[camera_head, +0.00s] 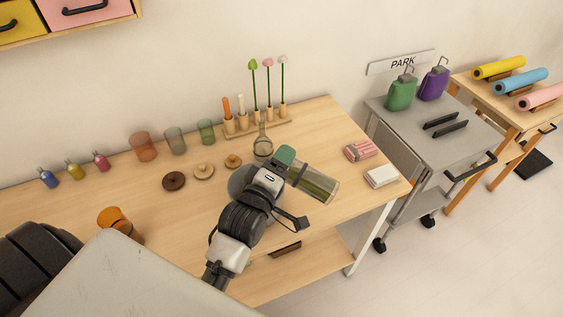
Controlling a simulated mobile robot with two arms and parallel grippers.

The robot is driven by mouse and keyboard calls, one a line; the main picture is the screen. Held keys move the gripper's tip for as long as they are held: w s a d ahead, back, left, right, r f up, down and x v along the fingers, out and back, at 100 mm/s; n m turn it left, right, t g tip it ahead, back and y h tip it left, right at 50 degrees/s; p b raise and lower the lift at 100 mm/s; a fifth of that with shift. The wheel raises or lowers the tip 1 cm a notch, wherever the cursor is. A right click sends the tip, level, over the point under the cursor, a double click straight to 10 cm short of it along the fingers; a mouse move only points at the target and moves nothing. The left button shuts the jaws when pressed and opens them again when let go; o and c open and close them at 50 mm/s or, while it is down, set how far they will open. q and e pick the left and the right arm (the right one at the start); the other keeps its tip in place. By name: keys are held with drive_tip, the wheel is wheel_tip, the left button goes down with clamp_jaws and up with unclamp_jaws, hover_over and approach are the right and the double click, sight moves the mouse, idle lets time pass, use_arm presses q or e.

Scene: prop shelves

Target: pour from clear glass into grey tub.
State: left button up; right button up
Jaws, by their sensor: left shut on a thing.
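My left gripper (292,186) is shut on a clear glass (318,184) above the right part of the table. The glass is tilted well over, nearly lying on its side, and a dark greenish tint shows inside it. I cannot tell whether anything flows from it. A grey round shape, likely the grey tub (238,180), shows just left of the gripper and is mostly hidden behind my wrist. My right gripper is not in view.
On the wooden table (330,125) stand coloured glasses (175,141), small bottles (76,170), round lids (204,171), a peg rack (258,128) and an orange cup (114,219). Pink (360,150) and white (381,176) blocks lie right of the glass. A grey cart (455,150) stands beyond.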

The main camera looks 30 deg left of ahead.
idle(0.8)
use_arm(q)
drive_tip(key=shift+a+f+n, duration=0.1)
drive_tip(key=shift+f+n, duration=0.3)
drive_tip(key=shift+f, duration=0.1)
idle(0.8)
drive_tip(key=shift+f+n+b, duration=0.3)
drive_tip(key=shift+f+n, duration=0.1)
drive_tip(key=shift+n, duration=0.1)
drive_tip(key=shift+a+f, duration=0.1)
drive_tip(key=shift+f, duration=0.1)
idle(0.7)
drive_tip(key=shift+f+n, duration=0.3)
drive_tip(key=shift+n, duration=0.1)
drive_tip(key=shift+a, duration=0.1)
drive_tip(key=shift+f, duration=0.15)
idle(0.7)
